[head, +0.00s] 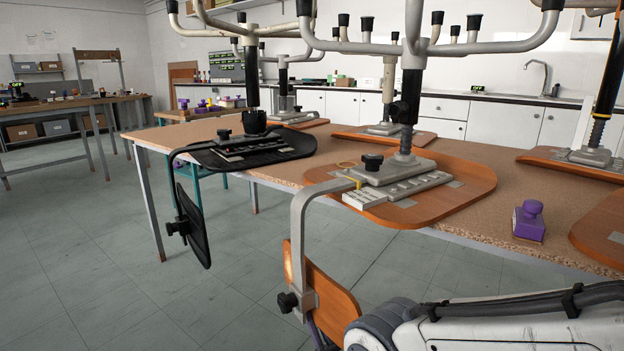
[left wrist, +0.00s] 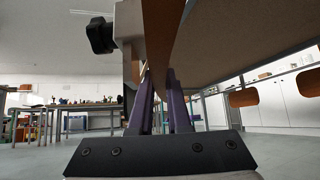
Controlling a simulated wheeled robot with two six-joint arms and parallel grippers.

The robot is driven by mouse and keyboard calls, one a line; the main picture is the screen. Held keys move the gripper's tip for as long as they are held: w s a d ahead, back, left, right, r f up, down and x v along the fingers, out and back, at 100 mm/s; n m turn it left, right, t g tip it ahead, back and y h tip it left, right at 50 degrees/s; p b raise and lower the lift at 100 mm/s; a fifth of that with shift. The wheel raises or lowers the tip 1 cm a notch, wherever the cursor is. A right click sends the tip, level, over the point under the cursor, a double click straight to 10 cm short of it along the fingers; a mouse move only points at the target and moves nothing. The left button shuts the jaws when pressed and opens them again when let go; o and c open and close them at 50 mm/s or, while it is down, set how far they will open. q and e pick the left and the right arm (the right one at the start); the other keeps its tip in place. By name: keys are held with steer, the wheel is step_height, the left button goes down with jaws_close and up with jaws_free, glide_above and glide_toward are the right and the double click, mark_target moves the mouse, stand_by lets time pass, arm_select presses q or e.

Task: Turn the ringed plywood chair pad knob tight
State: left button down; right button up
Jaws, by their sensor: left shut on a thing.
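The plywood chair lies upside down on the table, its orange seat (head: 455,180) flat and a yellow ring (head: 358,172) by the seat knob (head: 372,162). A bent grey bar (head: 298,215) runs down from it past the table edge to the plywood back pad (head: 334,292). The black pad knob (head: 288,302) sits on the bar's outer side; it also shows in the left wrist view (left wrist: 101,35). My left gripper (left wrist: 161,82) has its purple fingers on either side of the pad's lower edge, shut on it. The knob is apart from the fingers. My right gripper is out of view.
A black chair (head: 250,150) stands upside down to the left on the same table (head: 275,180), its back pad hanging over the edge. A purple-topped block (head: 529,222) stands on the table at the right. The floor (head: 90,250) at the left is clear.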

arm_select(q)
steer(key=c, duration=0.5)
jaws_free()
steer(key=shift+d, duration=0.1)
steer(key=shift+c, duration=0.2)
steer(key=b+v, duration=0.1)
steer(key=v, duration=0.5)
